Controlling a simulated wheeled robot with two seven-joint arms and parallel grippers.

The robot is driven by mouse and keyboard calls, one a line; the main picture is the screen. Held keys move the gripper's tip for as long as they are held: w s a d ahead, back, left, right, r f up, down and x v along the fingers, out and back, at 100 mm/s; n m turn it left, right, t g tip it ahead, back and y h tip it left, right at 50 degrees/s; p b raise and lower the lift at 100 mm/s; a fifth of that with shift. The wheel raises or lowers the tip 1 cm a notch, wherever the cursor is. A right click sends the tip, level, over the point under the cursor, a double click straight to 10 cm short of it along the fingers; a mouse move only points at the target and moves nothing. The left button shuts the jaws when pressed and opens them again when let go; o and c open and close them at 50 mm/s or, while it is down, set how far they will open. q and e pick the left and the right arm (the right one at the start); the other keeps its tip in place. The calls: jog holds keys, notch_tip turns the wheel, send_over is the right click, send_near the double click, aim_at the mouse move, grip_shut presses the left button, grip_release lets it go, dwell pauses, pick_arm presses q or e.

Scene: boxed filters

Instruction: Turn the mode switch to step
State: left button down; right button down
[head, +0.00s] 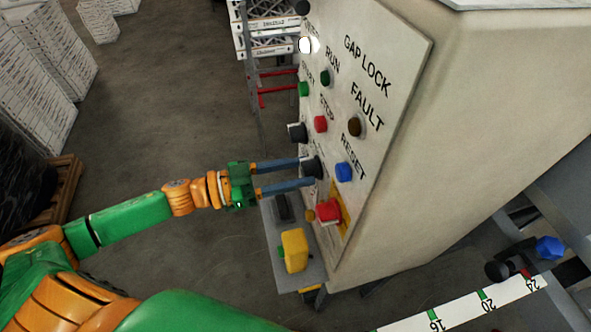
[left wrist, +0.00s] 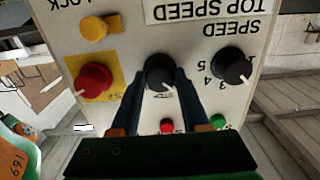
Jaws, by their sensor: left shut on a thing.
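The mode switch is a black round knob (head: 314,166) on the sloping face of the beige control panel (head: 345,50). In the left wrist view the knob (left wrist: 159,72) sits in the middle, with a white pointer mark toward the bottom of the picture. My left gripper (head: 307,173) reaches in from the left, its two blue-grey fingers shut on the knob from both sides. The fingers also show in the left wrist view (left wrist: 163,84). They hide much of the lettering around the knob, so I cannot read its setting. My right gripper is not in view.
A blue reset button (head: 344,171) and a red knob (head: 329,211) on a yellow plate are close to the fingers. A second black knob (left wrist: 232,66), numbered for speed, is beside the held one. A yellow box-like part (head: 294,250) stands below the panel. Open floor lies left.

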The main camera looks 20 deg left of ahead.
pick_arm(q)
jog(key=m, duration=0.4)
jog(key=shift+m, duration=2.2)
jog(key=shift+c, duration=1.9)
grip_release()
jog(key=shift+a, duration=0.1)
